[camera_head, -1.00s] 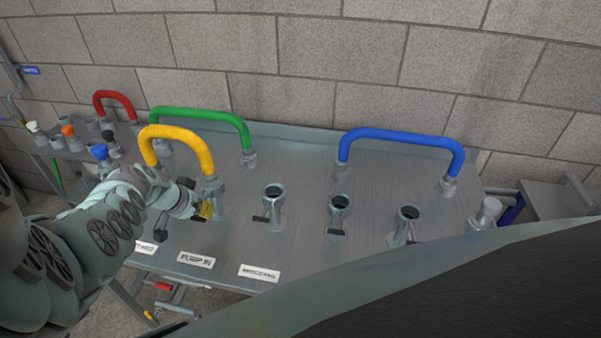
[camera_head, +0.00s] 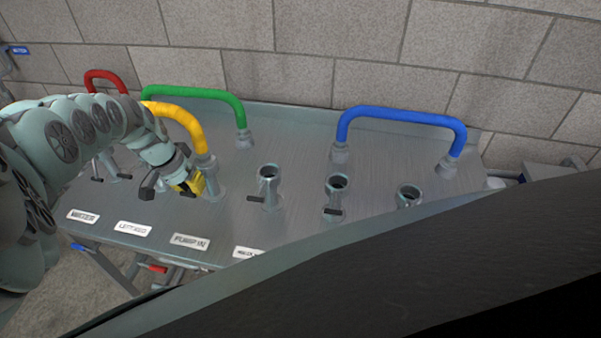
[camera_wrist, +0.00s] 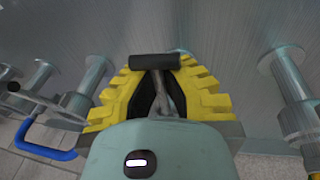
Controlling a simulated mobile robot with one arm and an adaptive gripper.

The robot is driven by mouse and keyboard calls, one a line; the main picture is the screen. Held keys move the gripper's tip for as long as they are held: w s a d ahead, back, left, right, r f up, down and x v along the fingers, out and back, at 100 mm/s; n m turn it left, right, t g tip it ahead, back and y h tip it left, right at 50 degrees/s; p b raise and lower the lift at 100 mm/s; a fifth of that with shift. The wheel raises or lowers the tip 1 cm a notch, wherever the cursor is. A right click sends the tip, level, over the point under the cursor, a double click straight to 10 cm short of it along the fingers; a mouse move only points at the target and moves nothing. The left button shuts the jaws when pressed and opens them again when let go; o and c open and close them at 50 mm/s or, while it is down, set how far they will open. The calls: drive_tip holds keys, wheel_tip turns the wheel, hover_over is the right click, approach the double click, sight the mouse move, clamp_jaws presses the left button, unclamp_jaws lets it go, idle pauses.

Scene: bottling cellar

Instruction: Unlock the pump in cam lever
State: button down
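The yellow hose (camera_head: 180,118) ends on its right in a grey fitting (camera_head: 209,180) behind the PUMP IN label (camera_head: 190,242). My gripper (camera_head: 190,184), with yellow fingers, is low beside this fitting and partly hides its base. In the wrist view, the black grip of a cam lever (camera_wrist: 153,62) lies across the fingertips of my gripper (camera_wrist: 157,75). Its metal stem (camera_wrist: 165,92) runs back between the two fingers. The fingers stand apart with a gap around the stem; firm contact with the lever is not visible. The fitting's lower part is hidden in the wrist view.
Open ports with black levers stand to the right: near (camera_head: 268,185), middle (camera_head: 335,195) and far (camera_head: 408,195). A green hose (camera_head: 215,95), a blue hose (camera_head: 400,115) and a red hose (camera_head: 105,78) arch behind. A brick wall (camera_head: 330,45) closes the back.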

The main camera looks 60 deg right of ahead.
drive_tip(key=shift+s+a+r+g+y+b, duration=0.2)
drive_tip(key=shift+y+b, duration=0.35)
drive_tip(key=shift+b, duration=0.95)
drive_tip(key=shift+w+a+r+g+y+b, duration=0.1)
drive_tip(key=shift+g+y+b, duration=0.35)
drive_tip(key=shift+b, duration=1)
drive_tip(key=shift+s+r+y+b, duration=0.1)
drive_tip(key=shift+r+y+b, duration=0.25)
drive_tip(key=shift+b, duration=0.45)
drive_tip(key=shift+r, duration=0.2)
drive_tip(key=c, duration=0.8)
unclamp_jaws()
drive_tip(key=shift+f, duration=0.15)
drive_tip(key=o, duration=0.3)
drive_tip(key=shift+a+f, duration=0.1)
drive_tip(key=shift+a, duration=0.5)
drive_tip(key=shift+o, duration=0.8)
drive_tip(key=shift+d, duration=0.1)
drive_tip(key=shift+o, duration=0.3)
drive_tip(key=shift+d, duration=0.35)
